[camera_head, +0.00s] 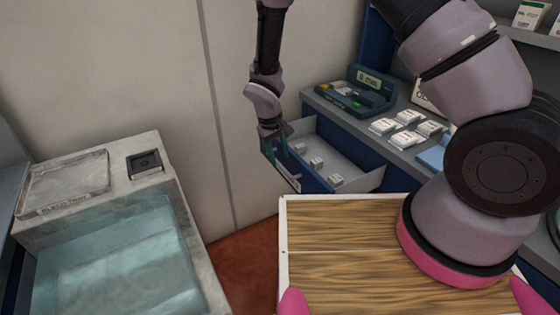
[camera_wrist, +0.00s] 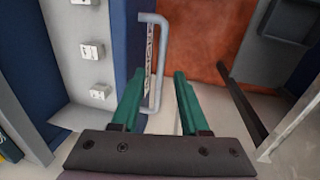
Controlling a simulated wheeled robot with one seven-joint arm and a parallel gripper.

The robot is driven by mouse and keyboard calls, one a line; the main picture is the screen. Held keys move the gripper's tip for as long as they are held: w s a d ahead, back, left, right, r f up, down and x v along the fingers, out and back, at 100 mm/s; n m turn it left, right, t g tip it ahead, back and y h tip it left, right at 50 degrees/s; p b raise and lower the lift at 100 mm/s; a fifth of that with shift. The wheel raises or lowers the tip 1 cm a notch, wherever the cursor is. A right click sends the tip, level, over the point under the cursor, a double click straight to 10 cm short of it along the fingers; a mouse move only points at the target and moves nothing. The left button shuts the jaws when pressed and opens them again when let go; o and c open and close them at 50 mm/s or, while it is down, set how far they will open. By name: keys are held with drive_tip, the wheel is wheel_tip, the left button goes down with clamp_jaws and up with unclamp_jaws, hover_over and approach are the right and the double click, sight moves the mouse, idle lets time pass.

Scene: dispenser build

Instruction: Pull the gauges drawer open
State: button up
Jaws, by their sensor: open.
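A drawer (camera_head: 322,148) in the blue cabinet stands pulled out, with several small white boxes inside; I take it as the gauges drawer, though its label is too small to read. In the wrist view its blue front (camera_wrist: 121,40) carries a grey bar handle (camera_wrist: 161,50) beside a label strip. My gripper (camera_head: 275,153) is at the drawer's front. In the wrist view my gripper (camera_wrist: 158,75) has its two teal fingers apart, with the handle bar between them. I cannot tell whether either finger touches the bar.
A dark device with a display (camera_head: 369,82) and white packets (camera_head: 409,117) stand on the counter above the drawer. A wooden-topped board (camera_head: 340,238) lies in front, partly under my arm. A grey basin unit (camera_head: 100,175) stands at left. Red floor shows between them.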

wheel_tip(320, 180, up, 7)
drive_tip(key=a, duration=0.1)
drive_tip(key=shift+s+a+r, duration=0.15)
drive_tip(key=shift+s+r, duration=0.05)
drive_tip(key=shift+s, duration=0.2)
drive_tip(key=shift+r, duration=0.1)
drive_tip(key=d+r+m+y, duration=0.1)
drive_tip(key=d+r+m, duration=0.1)
drive_tip(key=d+r, duration=0.35)
drive_tip(key=w+d+r+m+t+y, duration=0.1)
drive_tip(key=d+r, duration=0.2)
drive_tip(key=r, duration=0.6)
drive_tip(key=d+r+m, duration=0.2)
drive_tip(key=d+r, duration=0.3)
drive_tip(key=r, duration=0.3)
drive_tip(key=s+d+r+m+t+y, duration=0.1)
drive_tip(key=s+d+r+m+t, duration=0.4)
drive_tip(key=s+d+r, duration=0.7)
drive_tip(key=s+r, duration=0.3)
drive_tip(key=shift+s+d+y, duration=0.15)
drive_tip(key=shift+d+y, duration=0.15)
drive_tip(key=shift+y, duration=0.1)
